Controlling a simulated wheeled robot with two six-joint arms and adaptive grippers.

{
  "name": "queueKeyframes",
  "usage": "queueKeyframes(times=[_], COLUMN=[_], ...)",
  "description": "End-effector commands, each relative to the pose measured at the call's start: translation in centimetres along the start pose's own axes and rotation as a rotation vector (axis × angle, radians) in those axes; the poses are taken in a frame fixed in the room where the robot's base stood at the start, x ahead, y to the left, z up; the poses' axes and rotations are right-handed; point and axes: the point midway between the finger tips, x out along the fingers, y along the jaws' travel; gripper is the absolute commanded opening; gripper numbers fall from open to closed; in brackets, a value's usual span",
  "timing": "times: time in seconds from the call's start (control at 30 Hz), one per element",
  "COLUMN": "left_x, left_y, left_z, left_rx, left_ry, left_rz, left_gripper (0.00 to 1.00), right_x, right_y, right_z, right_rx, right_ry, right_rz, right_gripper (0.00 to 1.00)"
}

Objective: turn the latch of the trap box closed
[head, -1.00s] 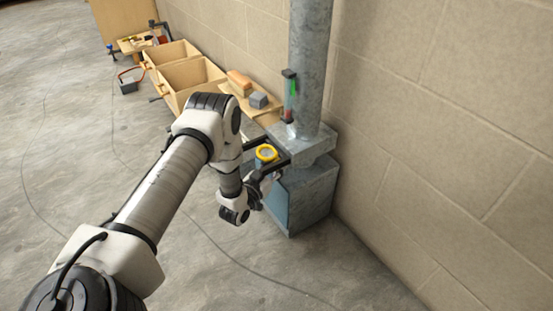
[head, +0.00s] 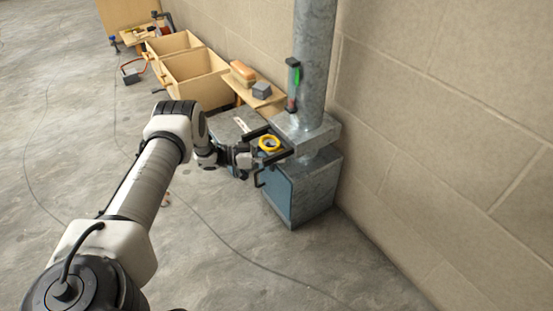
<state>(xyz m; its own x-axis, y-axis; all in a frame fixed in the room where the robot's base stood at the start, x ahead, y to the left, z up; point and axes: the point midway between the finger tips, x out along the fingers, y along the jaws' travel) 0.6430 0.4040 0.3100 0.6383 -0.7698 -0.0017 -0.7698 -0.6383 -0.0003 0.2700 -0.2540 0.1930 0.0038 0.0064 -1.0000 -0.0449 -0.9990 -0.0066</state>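The trap box (head: 313,190) is a grey metal box at the foot of a thick pipe by the wall. Its front is a blue-grey door (head: 277,194). A small dark handle-like part (head: 260,178) sticks out at the door's upper left; I cannot tell whether it is the latch. My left gripper (head: 246,160) is just left of the box's top, close to this part. My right gripper is not in view.
The pipe (head: 315,60) carries a green-marked gauge (head: 293,84).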

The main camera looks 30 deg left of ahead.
Motion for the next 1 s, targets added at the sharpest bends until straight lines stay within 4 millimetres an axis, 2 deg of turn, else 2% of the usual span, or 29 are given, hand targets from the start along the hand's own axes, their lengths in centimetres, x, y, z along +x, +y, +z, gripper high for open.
queueKeyframes(times=[0.03, 0.27, 0.83, 0.87, 0.9, 1.0], left_x=[0.0, 0.1, 0.1, 0.1, 0.1, 0.1], left_y=[-0.2, -0.3, -0.3, -0.3, -0.2, -0.2], left_z=[0.4, 0.2, -0.1, -0.1, -0.1, -0.1], left_rx=[0.005, 0.003, 0.001, 0.001, 0.001, 0.000], left_ry=[0.001, 0.001, 0.002, 0.002, 0.002, 0.002], left_rz=[0.026, 0.122, 0.157, 0.157, 0.157, 0.157], left_gripper=[0.06, 0.06, 0.06, 0.52, 0.66, 0.67], right_x=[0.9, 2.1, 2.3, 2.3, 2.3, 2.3], right_y=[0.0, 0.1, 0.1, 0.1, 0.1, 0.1], right_z=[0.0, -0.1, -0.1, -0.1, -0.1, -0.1], right_rx=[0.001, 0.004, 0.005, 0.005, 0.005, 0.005], right_ry=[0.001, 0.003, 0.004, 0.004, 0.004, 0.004], right_rz=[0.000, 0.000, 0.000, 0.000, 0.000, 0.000], right_gripper=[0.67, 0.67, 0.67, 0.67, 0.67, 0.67])
